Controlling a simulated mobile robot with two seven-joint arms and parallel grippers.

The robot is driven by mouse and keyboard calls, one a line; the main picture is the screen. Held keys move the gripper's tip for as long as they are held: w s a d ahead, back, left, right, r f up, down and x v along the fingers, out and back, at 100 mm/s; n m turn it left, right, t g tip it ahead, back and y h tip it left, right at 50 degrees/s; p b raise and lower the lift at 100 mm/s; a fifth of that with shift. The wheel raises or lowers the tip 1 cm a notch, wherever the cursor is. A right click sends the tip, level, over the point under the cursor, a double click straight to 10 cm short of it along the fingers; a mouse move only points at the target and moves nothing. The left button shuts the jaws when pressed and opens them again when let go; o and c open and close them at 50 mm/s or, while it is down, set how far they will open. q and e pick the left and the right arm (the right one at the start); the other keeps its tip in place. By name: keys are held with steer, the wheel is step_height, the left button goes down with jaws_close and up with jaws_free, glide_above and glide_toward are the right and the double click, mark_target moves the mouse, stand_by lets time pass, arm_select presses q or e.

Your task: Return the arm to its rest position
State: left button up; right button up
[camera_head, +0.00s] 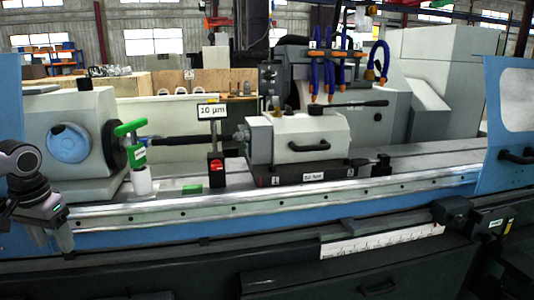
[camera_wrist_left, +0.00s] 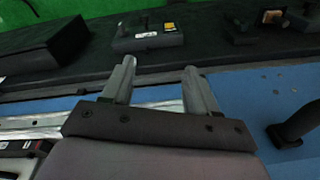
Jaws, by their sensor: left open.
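My left arm (camera_head: 22,165) comes in at the left edge of the head view, folded in front of the machine's blue front panel. Its gripper (camera_head: 52,238) points down beside the front rail. In the left wrist view the two grey fingers of this gripper (camera_wrist_left: 159,68) stand apart with nothing between them. Behind them lie a blue surface and a dark ledge with small boxes. My right arm and gripper are not in view.
The grinder's long metal rail (camera_head: 250,208) runs across the front. A green-handled part (camera_head: 141,180), a 10 µm sign (camera_head: 212,112) and the grey tailstock block (camera_head: 300,140) stand behind it. Blue doors (camera_head: 508,120) flank the machine. A dark box (camera_wrist_left: 45,50) lies beyond the fingers.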

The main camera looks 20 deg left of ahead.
arm_select(q)
steer(key=s+f+m, duration=0.1)
steer(key=s+f, duration=0.2)
steer(key=f, duration=0.6)
steer(key=s+f, duration=0.3)
steer(key=f, duration=0.5)
steer(key=s+d+f+m+t+h, duration=0.1)
steer(key=s+d+f, duration=0.25)
steer(key=f, duration=0.25)
steer(key=s+d+f+t, duration=0.1)
steer(key=s+d+f, duration=0.1)
steer(key=d+f, duration=0.3)
steer(key=s+d+f+m+t+h, duration=0.1)
steer(key=d+f+t, duration=0.15)
steer(key=d, duration=0.75)
steer(key=d+f+m+t+h, duration=0.15)
steer(key=d+f, duration=0.25)
steer(key=d, duration=0.6)
steer(key=w+d+r+t, duration=0.1)
steer(key=d+r+t, duration=0.2)
steer(key=d, duration=0.5)
steer(key=shift+w+d+r, duration=0.25)
steer(key=shift+r, duration=0.45)
